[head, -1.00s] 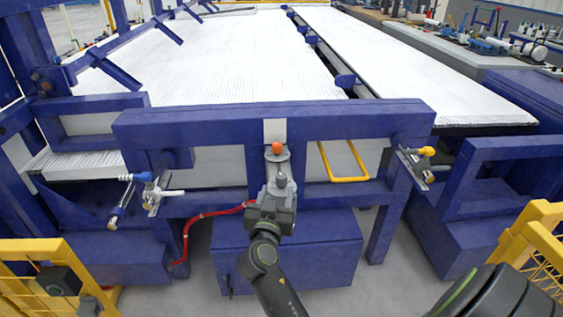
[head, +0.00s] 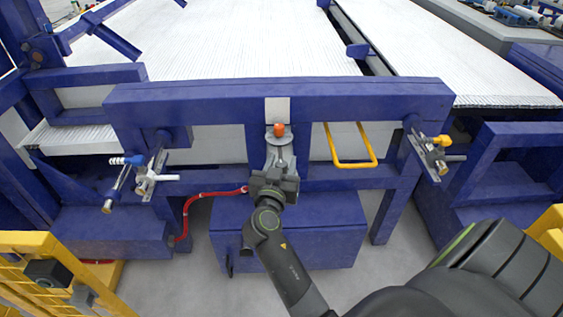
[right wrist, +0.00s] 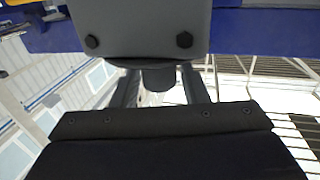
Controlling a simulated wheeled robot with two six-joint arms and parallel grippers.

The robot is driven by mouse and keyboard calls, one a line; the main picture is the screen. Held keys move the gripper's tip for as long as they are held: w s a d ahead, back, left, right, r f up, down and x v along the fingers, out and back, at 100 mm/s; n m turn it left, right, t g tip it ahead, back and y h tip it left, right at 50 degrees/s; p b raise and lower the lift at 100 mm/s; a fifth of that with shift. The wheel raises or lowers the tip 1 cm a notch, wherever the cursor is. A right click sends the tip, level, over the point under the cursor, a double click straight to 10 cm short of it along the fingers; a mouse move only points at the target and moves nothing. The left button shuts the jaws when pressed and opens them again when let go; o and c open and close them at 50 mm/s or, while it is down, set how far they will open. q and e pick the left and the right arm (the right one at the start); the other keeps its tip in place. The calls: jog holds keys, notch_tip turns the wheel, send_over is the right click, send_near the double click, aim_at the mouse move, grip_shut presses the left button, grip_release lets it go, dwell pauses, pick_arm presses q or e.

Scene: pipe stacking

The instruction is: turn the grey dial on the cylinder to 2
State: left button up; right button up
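My right gripper (head: 278,168) is in front of the middle of the blue frame, just below an orange knob (head: 279,130) on a grey fitting (head: 280,141). In the right wrist view its two fingers (right wrist: 160,88) stand apart, with a dark grey round piece (right wrist: 158,79) between them. I cannot tell whether this piece is the dial or whether the fingers touch it. No dial numbers or pointer can be read. The gripper hides the lower part of the fitting. My left gripper is not in view.
A blue frame (head: 360,101) crosses the front of a white slatted bed (head: 240,45). A yellow handle (head: 352,165) hangs to the right of my gripper. A red hose (head: 205,197) runs at its left. Valves with blue (head: 127,160) and yellow (head: 438,141) handles sit at either side.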

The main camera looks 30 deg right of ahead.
jog(key=c, duration=0.7)
jog(key=shift+n+t+y, duration=0.3)
jog(key=shift+y, duration=0.1)
jog(key=shift+n+t+y, duration=0.3)
jog(key=shift+d+r+n+t+y+p, duration=0.1)
jog(key=shift+n+t+y+p, duration=0.55)
jog(key=shift+y, duration=0.25)
jog(key=n+t+y+p, duration=0.1)
jog(key=n+y, duration=0.1)
jog(key=y, duration=0.1)
jog(key=shift+r+n+t+p, duration=0.1)
jog(key=shift+n+t+p, duration=0.15)
jog(key=shift+p, duration=0.1)
jog(key=shift+n+t+y+p, duration=0.3)
jog(key=shift+y, duration=0.3)
jog(key=shift+n+t+y+p, duration=0.3)
jog(key=shift+n+y+p, duration=0.85)
jog(key=shift+y, duration=0.55)
